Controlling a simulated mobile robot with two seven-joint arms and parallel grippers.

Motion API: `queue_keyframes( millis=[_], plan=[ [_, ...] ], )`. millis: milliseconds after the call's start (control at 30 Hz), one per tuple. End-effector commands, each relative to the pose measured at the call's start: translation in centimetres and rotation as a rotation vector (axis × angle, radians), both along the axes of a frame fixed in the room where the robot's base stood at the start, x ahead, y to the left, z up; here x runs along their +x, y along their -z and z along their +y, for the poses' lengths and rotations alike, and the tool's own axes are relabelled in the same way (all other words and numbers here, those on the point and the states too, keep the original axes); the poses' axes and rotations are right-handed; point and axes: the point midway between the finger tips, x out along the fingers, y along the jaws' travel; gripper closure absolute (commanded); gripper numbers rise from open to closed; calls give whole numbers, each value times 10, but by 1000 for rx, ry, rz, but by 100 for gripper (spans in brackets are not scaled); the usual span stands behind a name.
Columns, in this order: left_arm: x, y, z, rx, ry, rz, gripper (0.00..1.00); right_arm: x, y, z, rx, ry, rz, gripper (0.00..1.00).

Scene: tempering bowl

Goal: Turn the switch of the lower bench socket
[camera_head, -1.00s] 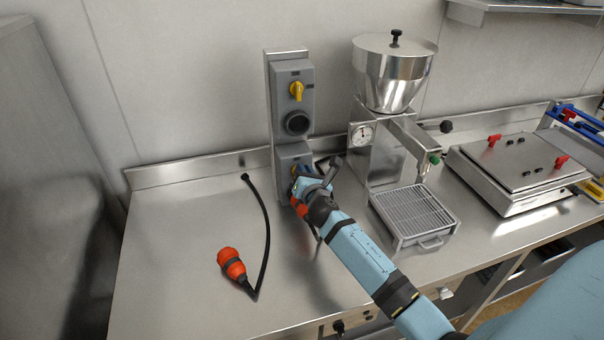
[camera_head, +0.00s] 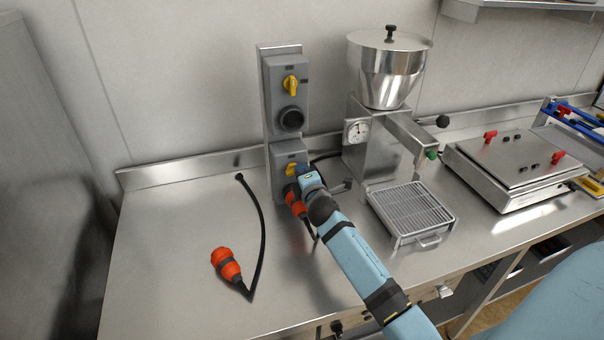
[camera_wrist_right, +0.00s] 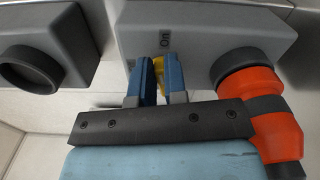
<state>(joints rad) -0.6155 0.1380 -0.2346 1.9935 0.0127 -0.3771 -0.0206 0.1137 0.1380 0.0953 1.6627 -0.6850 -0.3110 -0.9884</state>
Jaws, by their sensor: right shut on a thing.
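The lower bench socket (camera_head: 289,152) is a grey box low on a metal post against the wall. Its yellow switch (camera_head: 291,170) is partly hidden by my right gripper (camera_head: 303,174). In the right wrist view, the blue fingers of the right gripper (camera_wrist_right: 159,84) are shut on the yellow switch (camera_wrist_right: 158,68), beside a label reading "On" on the grey housing (camera_wrist_right: 200,35). An orange plug (camera_head: 295,201) sits in this lower socket; it also shows in the right wrist view (camera_wrist_right: 262,100). My left gripper is out of view.
The upper socket with its yellow switch (camera_head: 291,85) and empty round outlet (camera_head: 291,119) is above. A loose orange plug (camera_head: 228,265) with black cable lies on the bench. A tempering machine (camera_head: 385,80) with a grate (camera_head: 411,209) stands close on the right.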

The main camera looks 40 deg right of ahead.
Motion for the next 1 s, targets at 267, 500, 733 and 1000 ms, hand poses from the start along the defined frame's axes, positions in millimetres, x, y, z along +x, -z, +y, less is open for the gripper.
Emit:
queue_keyframes(
  millis=[267,500,733,1000],
  plan=[
    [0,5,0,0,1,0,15,0,5,0,181,0,-57,100],
    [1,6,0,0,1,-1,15,0,7,0,268,0,-83,100],
    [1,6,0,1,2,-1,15,0,7,0,298,0,-93,100],
    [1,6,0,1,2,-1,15,0,8,0,300,1,-92,100]
  ],
)
